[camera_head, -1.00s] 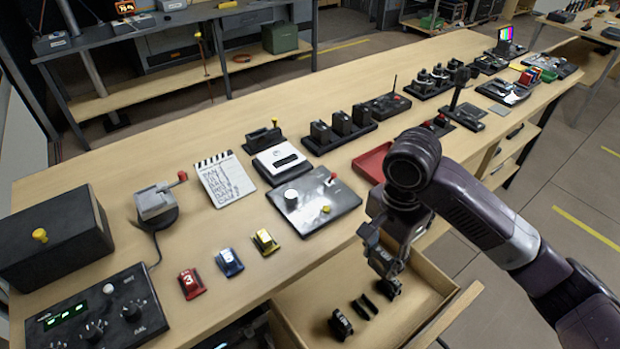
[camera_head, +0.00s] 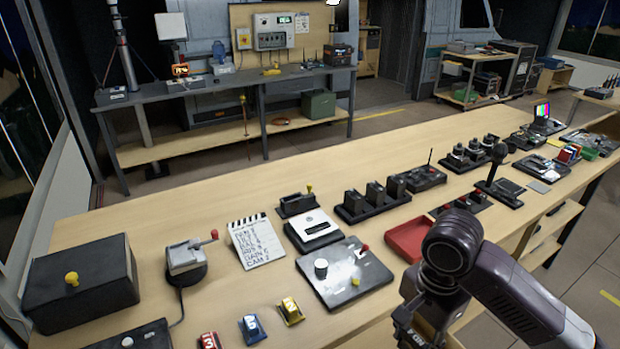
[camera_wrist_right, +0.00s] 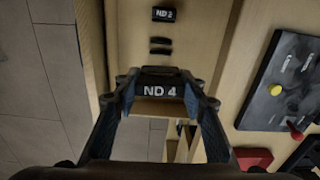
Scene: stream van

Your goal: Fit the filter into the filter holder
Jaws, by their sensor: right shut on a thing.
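My right gripper (camera_wrist_right: 160,98) is shut on a black filter marked ND 4 (camera_wrist_right: 159,88), which sits between its fingertips in the right wrist view. My left gripper is not in view.
A grey panel with knobs (camera_head: 345,283), a red tray (camera_head: 408,238) and a black box (camera_head: 80,282) stand on the bench (camera_head: 180,222). The bench's back strip is mostly clear.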

